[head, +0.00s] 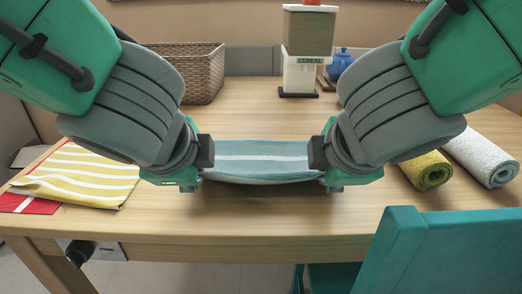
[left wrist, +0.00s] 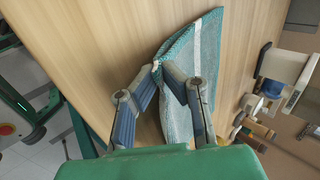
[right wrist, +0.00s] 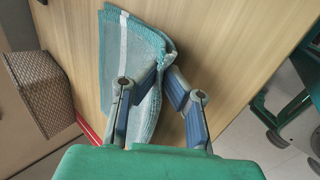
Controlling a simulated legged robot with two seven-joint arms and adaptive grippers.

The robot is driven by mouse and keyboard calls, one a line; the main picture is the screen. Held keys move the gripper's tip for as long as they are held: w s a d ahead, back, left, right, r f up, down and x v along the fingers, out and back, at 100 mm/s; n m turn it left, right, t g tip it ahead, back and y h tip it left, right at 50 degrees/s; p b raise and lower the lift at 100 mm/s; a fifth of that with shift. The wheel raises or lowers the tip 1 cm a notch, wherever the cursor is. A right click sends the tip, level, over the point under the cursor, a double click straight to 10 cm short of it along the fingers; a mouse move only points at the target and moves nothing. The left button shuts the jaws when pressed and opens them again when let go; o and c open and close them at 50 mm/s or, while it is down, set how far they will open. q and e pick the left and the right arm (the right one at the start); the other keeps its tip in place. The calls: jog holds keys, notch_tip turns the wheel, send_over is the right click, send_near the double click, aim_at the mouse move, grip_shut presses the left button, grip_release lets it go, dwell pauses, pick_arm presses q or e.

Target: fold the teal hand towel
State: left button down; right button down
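The teal hand towel (head: 258,168) has a pale stripe and lies across the middle of the wooden table between my two grippers. Its near edge sags slightly between them and casts a shadow on the table. My left gripper (left wrist: 159,68) is shut on the towel's near left corner; the towel (left wrist: 190,60) bunches at the fingertips. My right gripper (right wrist: 166,68) is shut on the near right corner, where the towel (right wrist: 135,50) puckers. In the head view the fingertips are mostly hidden behind my wrists.
Yellow striped cloths (head: 85,178) lie over a red one (head: 28,204) at the left. Rolled yellow (head: 428,171) and white (head: 483,155) towels lie at the right. A wicker basket (head: 190,68), a cereal container (head: 303,72) and a blue pot (head: 340,63) stand behind. A teal chair (head: 445,250) is at front right.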

pick_arm(q)
jog(key=shift+s+f, duration=0.2)
pick_arm(e)
jog(key=shift+s+f, duration=0.2)
pick_arm(q)
jog(key=c, duration=1.4)
grip_release()
jog(key=shift+c, duration=0.2)
pick_arm(e)
jog(key=c, duration=1.4)
grip_release()
jog(key=shift+c, duration=0.2)
